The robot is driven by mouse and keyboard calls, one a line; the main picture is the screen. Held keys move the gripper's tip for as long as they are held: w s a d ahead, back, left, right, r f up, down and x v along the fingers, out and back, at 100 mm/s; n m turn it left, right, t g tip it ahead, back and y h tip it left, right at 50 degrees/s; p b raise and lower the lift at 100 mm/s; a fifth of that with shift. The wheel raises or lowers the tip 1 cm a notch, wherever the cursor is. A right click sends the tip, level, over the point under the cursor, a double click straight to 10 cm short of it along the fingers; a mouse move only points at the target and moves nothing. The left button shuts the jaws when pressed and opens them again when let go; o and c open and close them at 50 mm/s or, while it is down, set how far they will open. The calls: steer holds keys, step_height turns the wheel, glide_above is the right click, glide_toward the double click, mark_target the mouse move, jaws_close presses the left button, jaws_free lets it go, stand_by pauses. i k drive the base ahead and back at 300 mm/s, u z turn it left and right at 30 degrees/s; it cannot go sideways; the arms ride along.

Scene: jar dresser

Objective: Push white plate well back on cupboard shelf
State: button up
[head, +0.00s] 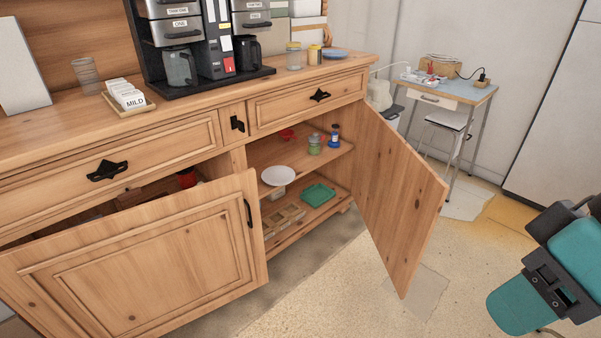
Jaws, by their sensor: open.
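The white plate (278,176) lies on the upper shelf (257,154) inside the open right side of the wooden cupboard. It is near the front of the shelf, at its left end. A red item (287,134), a green jar (314,145) and a small blue bottle (334,138) stand farther back and to the right on that shelf.
The right door (400,195) stands wide open; the left door (140,265) is ajar. A green tray (318,195) and a wooden box (284,220) sit below the shelf. A teal and dark grey thing (520,300), partly cut off, fills the lower right. Floor before the cupboard is clear.

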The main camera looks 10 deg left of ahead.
mark_target(277, 175)
steer(key=i, duration=0.45)
steer(key=u, duration=1.45)
steer(key=k, duration=0.6)
steer(key=z, duration=0.15)
steer(key=i, duration=0.55)
steer(key=z, duration=0.7)
steer(key=i, duration=0.8)
steer(key=u, duration=0.9)
steer(key=i, duration=0.95)
steer(key=u, duration=0.25)
